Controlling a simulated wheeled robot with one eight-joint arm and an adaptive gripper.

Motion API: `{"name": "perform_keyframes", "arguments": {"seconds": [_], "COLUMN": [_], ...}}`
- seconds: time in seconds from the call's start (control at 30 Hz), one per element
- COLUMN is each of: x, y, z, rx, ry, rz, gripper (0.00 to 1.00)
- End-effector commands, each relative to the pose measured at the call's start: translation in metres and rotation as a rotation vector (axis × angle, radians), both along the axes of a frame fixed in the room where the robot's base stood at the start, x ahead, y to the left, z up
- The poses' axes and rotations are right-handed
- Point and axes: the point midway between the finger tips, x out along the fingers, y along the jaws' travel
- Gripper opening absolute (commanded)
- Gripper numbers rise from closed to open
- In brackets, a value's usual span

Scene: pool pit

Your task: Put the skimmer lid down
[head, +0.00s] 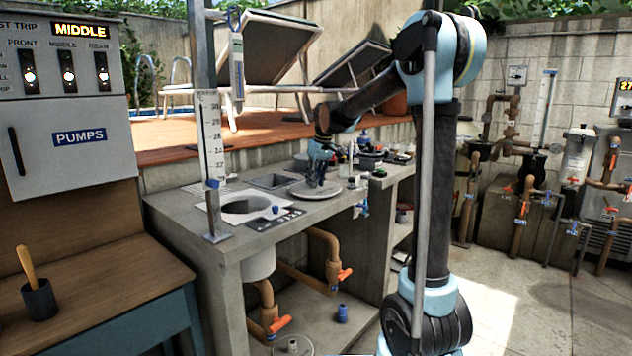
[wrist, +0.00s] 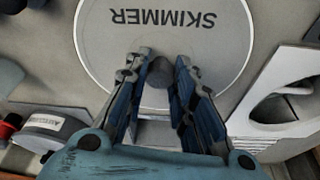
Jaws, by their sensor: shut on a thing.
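The skimmer lid is a round, pale grey disc marked SKIMMER (wrist: 205,45) with a dark knob at its middle. In the head view the lid (head: 328,190) is level at the counter top, right of the skimmer opening. My gripper (wrist: 158,75) is shut on the lid's knob from above. It also shows in the head view (head: 318,178), over the lid. I cannot tell whether the lid's underside touches the counter. The round skimmer opening (head: 243,206) in its pale plate is uncovered.
The grey counter (head: 225,240) has a square recess (head: 272,181) behind the opening. An upright gauge post (head: 205,120) stands at its left front. Bottles and small items crowd the counter's far right end. A dark-capped roll (wrist: 50,130) lies near the lid in the wrist view.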

Motion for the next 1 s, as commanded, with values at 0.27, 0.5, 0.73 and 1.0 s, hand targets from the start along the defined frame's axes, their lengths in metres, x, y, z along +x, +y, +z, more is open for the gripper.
{"name": "perform_keyframes", "arguments": {"seconds": [0.27, 0.5, 0.73, 1.0], "x": [0.000, 0.000, -0.003, -0.012], "y": [0.001, 0.001, -0.001, -0.009], "z": [-0.001, -0.001, 0.011, 0.058], "rx": [0.000, 0.000, 0.000, 0.000], "ry": [0.000, 0.000, 0.000, 0.000], "rz": [0.001, 0.002, 0.002, 0.001], "gripper": [0.44, 0.44, 0.44, 0.44]}}
